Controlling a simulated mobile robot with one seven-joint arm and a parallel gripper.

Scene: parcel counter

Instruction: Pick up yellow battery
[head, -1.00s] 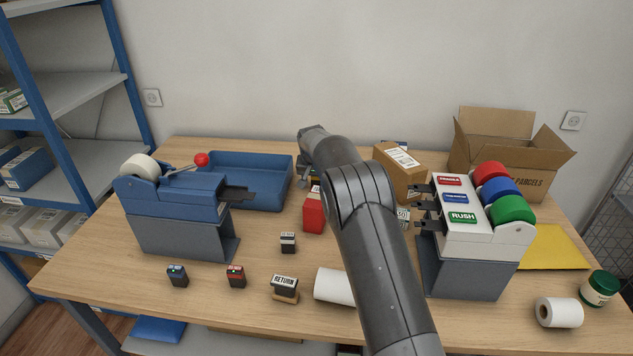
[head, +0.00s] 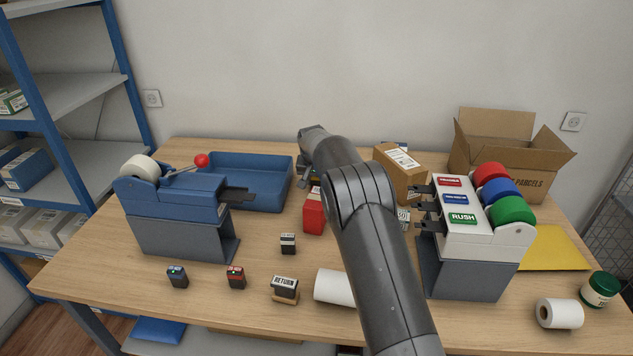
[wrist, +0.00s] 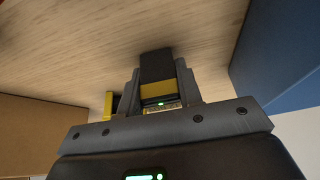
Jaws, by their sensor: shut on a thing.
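In the wrist view, the yellow battery (wrist: 157,89), a black block with a yellow band and a small green light, sits between the two dark fingers of my gripper (wrist: 160,82). The fingers are shut on its sides. Pale wooden tabletop shows beyond it; I cannot tell whether the battery touches it. In the head view my arm hides the battery and the fingertips.
A blue tray (head: 242,207) and blue dispenser (head: 170,225) stand left. A blue-topped block (head: 177,277), red-topped block (head: 236,278) and RETURN stamp (head: 285,287) lie in front. A red box (head: 313,218), small carton (head: 399,179) and label machine (head: 470,265) flank my arm.

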